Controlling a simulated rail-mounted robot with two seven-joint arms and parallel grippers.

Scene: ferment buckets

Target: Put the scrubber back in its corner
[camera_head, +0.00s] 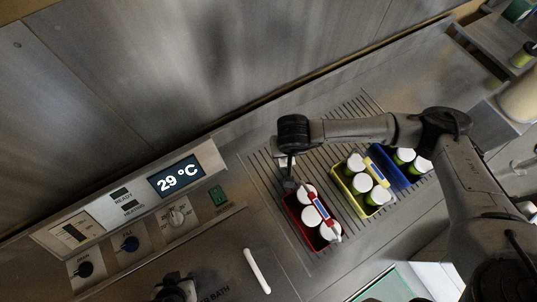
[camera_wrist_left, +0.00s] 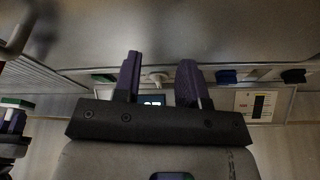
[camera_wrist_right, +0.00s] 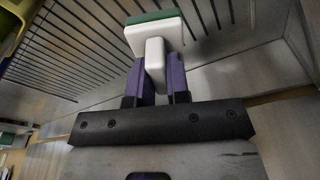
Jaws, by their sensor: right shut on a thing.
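The scrubber (camera_wrist_right: 155,35) has a white body and handle with a green pad, and shows in the right wrist view. My right gripper (camera_wrist_right: 158,78) is shut on its white handle and holds it over the slatted drainboard (camera_wrist_right: 75,45). In the head view the right hand hangs over the drainboard (camera_head: 262,172), by the red crate's back end; the scrubber is not clear there. My left gripper (camera_wrist_left: 160,78) is open and empty, facing the control panel. In the head view the left hand is partly cut off at the bottom edge. No corner is marked as the scrubber's.
A red crate (camera_head: 296,222), a yellow crate (camera_head: 342,190) and a blue crate (camera_head: 385,169) with white-lidded jars stand on the drainboard. A white rod (camera_head: 257,271) lies on the counter. A wall runs behind.

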